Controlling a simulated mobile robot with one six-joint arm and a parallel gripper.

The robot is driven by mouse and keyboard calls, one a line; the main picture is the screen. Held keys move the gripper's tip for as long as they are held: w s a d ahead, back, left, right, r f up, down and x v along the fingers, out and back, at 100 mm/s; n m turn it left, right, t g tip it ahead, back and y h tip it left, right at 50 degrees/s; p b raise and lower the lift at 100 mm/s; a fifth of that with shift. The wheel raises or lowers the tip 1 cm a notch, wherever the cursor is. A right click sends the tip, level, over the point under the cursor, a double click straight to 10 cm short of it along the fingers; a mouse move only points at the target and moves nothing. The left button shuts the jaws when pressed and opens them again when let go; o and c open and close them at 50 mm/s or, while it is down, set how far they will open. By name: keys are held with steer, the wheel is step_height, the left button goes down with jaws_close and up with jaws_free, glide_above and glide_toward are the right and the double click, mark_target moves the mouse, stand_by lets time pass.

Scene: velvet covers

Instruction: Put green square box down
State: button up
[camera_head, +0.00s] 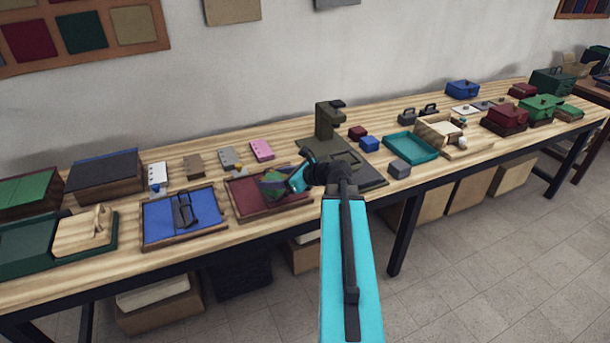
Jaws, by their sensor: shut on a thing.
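My gripper (285,183) reaches over the long wooden table from the front, its cyan fingers shut on a small dark green box (271,180). The box looks tilted, with a purplish patch on its lower side. It appears over the dark red tray (243,210) with a wooden rim. I cannot tell whether the box touches the tray floor or hangs just above it. My arm and fingers hide part of the box's right side and the tray's right end.
A blue tray (157,238) with a dark handled piece lies left of the red tray. A dark green press-like stand (325,122) is right behind my gripper. A teal tray (412,160) and several boxes are further right. Bare wood shows along the front edge.

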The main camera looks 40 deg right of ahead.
steer(key=w+a+n+g+y, duration=0.1)
steer(key=a+n+g+y, duration=0.1)
steer(key=a, duration=1.4)
steer(key=w+a+n+g+y, duration=0.1)
steer(key=a+n+y, duration=0.3)
steer(key=a, duration=1.3)
steer(key=shift+w+r+n+g, duration=0.3)
steer(key=shift+n+g, duration=0.4)
steer(key=shift+g, duration=0.2)
steer(key=shift+a, duration=0.15)
